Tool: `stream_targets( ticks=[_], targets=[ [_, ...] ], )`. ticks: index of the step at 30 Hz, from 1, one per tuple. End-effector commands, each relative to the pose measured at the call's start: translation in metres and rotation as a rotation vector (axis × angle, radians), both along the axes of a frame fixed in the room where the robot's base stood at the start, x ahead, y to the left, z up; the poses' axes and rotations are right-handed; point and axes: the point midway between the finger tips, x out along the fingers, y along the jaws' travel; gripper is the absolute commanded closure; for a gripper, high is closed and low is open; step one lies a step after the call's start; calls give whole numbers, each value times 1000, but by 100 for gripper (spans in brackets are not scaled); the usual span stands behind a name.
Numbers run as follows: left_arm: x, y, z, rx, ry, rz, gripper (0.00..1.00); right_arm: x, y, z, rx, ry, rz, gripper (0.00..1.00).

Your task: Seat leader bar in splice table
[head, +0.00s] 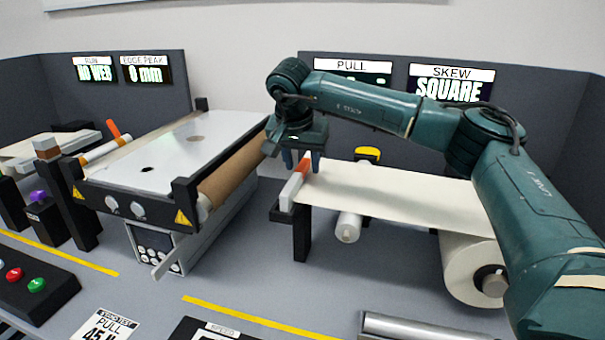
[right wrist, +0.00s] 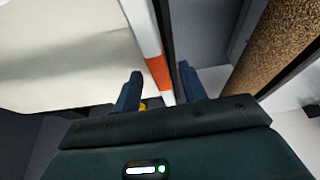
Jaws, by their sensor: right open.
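The leader bar (head: 291,190) is white with an orange section and lies along the left edge of a cream web, on a dark post. My right gripper (head: 303,163) is over its orange end. In the right wrist view the bar (right wrist: 146,35) runs between the two fingers of the open gripper (right wrist: 161,88); the fingers stand apart on either side, and contact cannot be told. What looks like the splice table (head: 225,128), a pale flat top with dark ends and a brown roller, stands to the left of the bar. My left gripper is out of view.
The cream web (head: 385,190) runs right to a large roll (head: 470,270). A second orange-and-white bar (head: 104,150) is at the table's far left side. A button box (head: 35,290) is at front left. Displays read "NO WEB" and "SQUARE". A gap separates the brown roller (head: 232,173) from the post.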

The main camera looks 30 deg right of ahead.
Motion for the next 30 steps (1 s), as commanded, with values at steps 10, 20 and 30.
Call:
stream_targets(
  ticks=[10,20,30],
  targets=[
    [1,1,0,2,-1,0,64,0,-1,-2,1,-1,0,66],
    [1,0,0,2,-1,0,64,1,0,-2,1,-1,0,93],
    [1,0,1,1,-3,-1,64,1,0,-1,1,-2,0,100]
  ],
)
